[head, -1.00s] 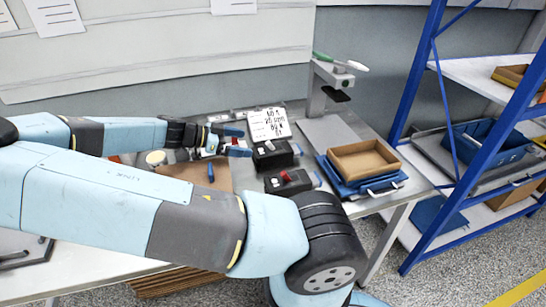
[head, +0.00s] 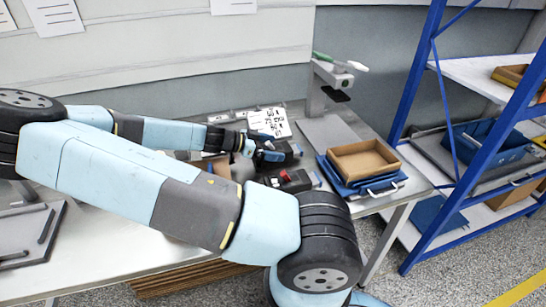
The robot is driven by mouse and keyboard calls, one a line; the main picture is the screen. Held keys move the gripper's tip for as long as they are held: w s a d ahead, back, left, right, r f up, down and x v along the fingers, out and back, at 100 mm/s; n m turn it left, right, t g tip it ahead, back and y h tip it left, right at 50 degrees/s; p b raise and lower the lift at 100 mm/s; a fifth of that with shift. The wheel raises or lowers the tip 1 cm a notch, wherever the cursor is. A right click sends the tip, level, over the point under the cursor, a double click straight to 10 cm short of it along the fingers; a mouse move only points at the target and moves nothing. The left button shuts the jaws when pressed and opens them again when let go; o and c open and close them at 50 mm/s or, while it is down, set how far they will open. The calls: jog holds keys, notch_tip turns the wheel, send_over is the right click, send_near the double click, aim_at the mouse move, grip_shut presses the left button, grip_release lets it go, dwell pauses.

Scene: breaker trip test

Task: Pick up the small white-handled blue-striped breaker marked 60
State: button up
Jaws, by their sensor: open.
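My gripper (head: 266,150) is open, with its blue fingers pointing right, just in front of the rear black device (head: 290,152) on the bench. I cannot tell whether a finger touches that device. I cannot make out the white-handled, blue-striped breaker marked 60; my arm covers much of the bench to the left of the gripper. A white card with handwriting (head: 270,122) stands behind the gripper, its text too small to read surely.
A second black device with a red part (head: 288,178) sits nearer the front. A cardboard tray (head: 363,158) on a blue tray (head: 345,183) is to the right. A grey stand (head: 318,88) rises behind. Blue shelving (head: 425,100) stands at the far right.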

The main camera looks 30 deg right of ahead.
jog(key=shift+s+d+f, duration=0.1)
jog(key=shift+d, duration=0.15)
jog(key=c, duration=1.5)
